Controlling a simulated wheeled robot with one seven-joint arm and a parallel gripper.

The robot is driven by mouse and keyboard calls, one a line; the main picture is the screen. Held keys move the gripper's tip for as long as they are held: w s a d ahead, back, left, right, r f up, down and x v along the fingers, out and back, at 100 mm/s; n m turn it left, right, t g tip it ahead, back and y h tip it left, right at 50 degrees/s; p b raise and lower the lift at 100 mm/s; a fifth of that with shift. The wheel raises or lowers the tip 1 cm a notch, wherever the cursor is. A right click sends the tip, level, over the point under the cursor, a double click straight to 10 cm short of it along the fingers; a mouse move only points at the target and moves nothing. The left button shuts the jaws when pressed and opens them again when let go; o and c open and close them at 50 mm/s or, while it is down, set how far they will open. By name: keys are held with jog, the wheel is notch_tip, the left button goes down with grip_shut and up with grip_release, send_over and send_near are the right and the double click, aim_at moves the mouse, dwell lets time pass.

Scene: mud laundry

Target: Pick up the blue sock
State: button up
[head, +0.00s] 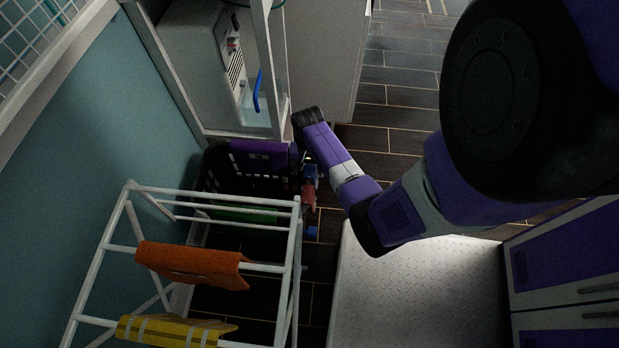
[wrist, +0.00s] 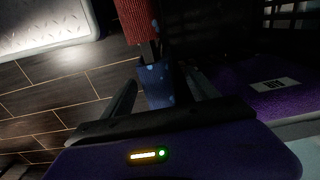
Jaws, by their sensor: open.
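A blue piece with pale spots, seemingly the blue sock (wrist: 157,86), lies between the two fingers of my gripper (wrist: 161,77) in the wrist view. My gripper is open, with a finger on each side of it; I cannot tell whether either finger touches it. A red ribbed piece (wrist: 136,22) lies just beyond; whether it joins the blue piece is unclear. In the head view, my gripper (head: 308,160) points down beside the dark basket, and small red (head: 308,195) and blue (head: 312,232) patches show below it. The gripper's body hides part of the blue piece.
A dark basket (head: 212,172) with a purple panel (head: 258,155) stands against my gripper's left. A white drying rack (head: 297,240) holds an orange cloth (head: 190,264) and a yellow cloth (head: 172,331). A pale textured platform (head: 420,290) is at right; dark tiled floor lies between.

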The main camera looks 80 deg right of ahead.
jog(key=f, duration=0.2)
jog(key=f+b, duration=0.1)
jog(key=f, duration=0.1)
jog(key=shift+s+a, duration=0.1)
jog(key=shift+s, duration=0.1)
jog(key=shift+c, duration=0.5)
jog(key=c, duration=1.3)
jog(key=shift+c, duration=0.2)
